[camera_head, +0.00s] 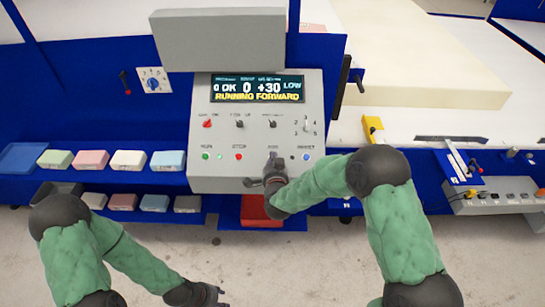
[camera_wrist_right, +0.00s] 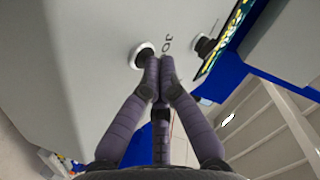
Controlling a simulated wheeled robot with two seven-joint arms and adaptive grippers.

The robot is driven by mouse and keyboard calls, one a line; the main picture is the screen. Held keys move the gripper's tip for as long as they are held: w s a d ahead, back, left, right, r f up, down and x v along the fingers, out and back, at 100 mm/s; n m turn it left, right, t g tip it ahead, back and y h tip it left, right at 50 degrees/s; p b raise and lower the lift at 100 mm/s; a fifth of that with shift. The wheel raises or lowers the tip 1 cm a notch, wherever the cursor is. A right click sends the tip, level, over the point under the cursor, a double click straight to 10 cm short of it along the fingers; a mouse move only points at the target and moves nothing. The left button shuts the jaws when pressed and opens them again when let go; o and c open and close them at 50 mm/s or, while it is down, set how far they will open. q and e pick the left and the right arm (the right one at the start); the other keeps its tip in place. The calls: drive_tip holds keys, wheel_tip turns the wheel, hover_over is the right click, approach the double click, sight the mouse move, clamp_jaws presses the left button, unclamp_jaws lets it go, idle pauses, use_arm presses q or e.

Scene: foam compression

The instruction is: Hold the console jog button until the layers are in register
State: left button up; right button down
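The grey console (camera_head: 225,178) has a lit display (camera_head: 257,89) reading "RUNNING FORWARD", with "OK", "0", "+30" and "LOW" above it. My right gripper (camera_head: 273,158) is at the lower row of console buttons and hides the button there in the head view. In the right wrist view, its two fingers (camera_wrist_right: 159,62) are together, with their tips at a dark button with a white ring, the jog button (camera_wrist_right: 142,56). I cannot tell whether it is pressed. My left gripper (camera_head: 215,293) is low, over the floor, away from the console; its finger opening is unclear.
Several coloured foam blocks, including a pink one (camera_head: 91,159), sit on blue shelves left of the console. A large pale foam slab (camera_head: 430,60) lies on the bed behind right. A grey control box (camera_head: 495,200) stands at right. The floor in front is clear.

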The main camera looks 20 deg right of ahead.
idle(0.4)
drive_tip(key=shift+s+a+r+p, duration=0.1)
drive_tip(key=shift+s+r+p, duration=0.3)
drive_tip(key=shift+r, duration=0.25)
drive_tip(key=shift+s+r+p, duration=0.2)
drive_tip(key=shift+r+p, duration=0.1)
drive_tip(key=shift+r, duration=0.2)
drive_tip(key=r, duration=0.1)
drive_tip(key=s+r+p, duration=0.2)
drive_tip(key=shift+a+r, duration=0.15)
drive_tip(key=shift+a, duration=0.2)
